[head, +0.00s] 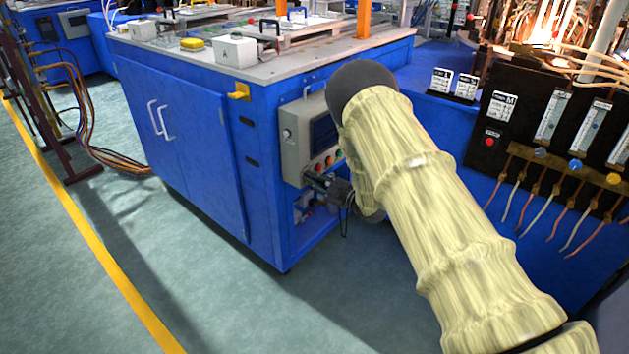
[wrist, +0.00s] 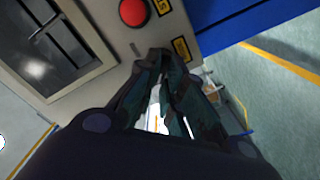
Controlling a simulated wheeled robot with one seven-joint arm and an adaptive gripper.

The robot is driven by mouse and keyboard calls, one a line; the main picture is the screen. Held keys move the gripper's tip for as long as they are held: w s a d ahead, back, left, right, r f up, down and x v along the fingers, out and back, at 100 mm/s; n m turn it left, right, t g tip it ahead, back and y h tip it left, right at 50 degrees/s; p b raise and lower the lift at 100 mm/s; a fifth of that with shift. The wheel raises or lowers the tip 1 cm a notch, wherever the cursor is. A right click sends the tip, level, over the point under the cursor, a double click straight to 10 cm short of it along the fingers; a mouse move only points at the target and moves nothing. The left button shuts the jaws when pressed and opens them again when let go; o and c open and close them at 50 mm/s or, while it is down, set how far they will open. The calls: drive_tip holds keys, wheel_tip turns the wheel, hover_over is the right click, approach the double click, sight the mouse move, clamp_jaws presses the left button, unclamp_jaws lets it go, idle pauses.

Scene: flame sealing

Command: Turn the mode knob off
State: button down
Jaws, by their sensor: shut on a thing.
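My sleeved arm covers the panel's right side in the head view. The blue cabinet (head: 190,140) carries a worktop with boxes. At right, a black gas panel (head: 487,170) holds flowmeters and hoses, with flames behind it.

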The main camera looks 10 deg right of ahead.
drive_tip(key=c, duration=1.5)
unclamp_jaws()
drive_tip(key=shift+c, duration=0.2)
drive_tip(key=v, duration=1.2)
drive_tip(key=shift+d, duration=0.1)
